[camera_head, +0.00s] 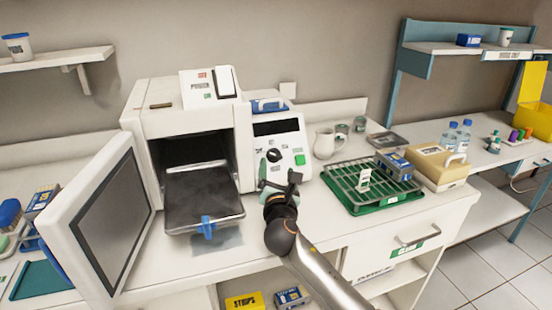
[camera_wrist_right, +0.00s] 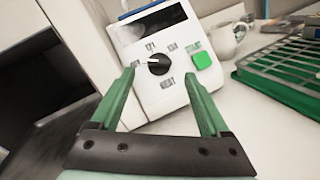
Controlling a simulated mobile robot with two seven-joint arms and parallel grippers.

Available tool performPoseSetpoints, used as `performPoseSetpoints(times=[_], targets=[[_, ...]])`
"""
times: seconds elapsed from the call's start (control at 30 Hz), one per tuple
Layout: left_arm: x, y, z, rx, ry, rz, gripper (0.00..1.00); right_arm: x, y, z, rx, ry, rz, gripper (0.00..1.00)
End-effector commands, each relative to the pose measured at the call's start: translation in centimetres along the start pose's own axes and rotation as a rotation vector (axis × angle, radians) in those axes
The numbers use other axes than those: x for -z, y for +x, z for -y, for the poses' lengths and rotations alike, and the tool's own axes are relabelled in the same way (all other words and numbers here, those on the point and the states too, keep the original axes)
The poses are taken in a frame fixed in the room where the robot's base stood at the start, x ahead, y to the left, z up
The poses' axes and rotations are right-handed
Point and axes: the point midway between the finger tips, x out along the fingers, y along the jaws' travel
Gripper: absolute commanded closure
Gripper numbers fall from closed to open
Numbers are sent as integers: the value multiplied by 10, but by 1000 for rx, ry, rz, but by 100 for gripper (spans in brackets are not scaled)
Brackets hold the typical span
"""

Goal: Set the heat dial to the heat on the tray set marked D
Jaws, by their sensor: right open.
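The black heat dial (camera_head: 273,156) is on the white front panel of the steriliser. In the right wrist view the dial (camera_wrist_right: 159,64) has a white pointer toward the left-hand mark, which is hard to read; 121 and 134 stand above it and HEAT below. My right gripper (camera_wrist_right: 159,74) is open, its green fingers to either side of the dial in that view; I cannot tell if they touch it. It also shows before the panel in the head view (camera_head: 278,174). A small card (camera_head: 363,180) stands on the green rack; its print is unreadable. I cannot identify a D mark. My left gripper is out of view.
The steriliser's door (camera_head: 103,225) hangs open at left, with a dark tray (camera_head: 203,190) pulled out. A green start button (camera_wrist_right: 202,60) sits right of the dial. The green rack (camera_head: 345,197), a white jug (camera_head: 324,143) and a beige box (camera_head: 440,168) stand to the right.

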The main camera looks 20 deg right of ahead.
Motion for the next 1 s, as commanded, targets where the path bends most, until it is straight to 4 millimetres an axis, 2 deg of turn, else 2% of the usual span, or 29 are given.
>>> performPoseSetpoints(times=[0.2,0.4,0.6,0.87,1.0], targets=[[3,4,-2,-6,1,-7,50,1,36,0,0,1,0,20],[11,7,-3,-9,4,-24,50,1,57,0,0,0,0,20],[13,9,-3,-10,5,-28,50,0,65,0,0,1,-1,20],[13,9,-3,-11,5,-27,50,0,66,0,-1,2,-1,20],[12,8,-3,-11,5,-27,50,0,66,0,-1,2,-1,34]])
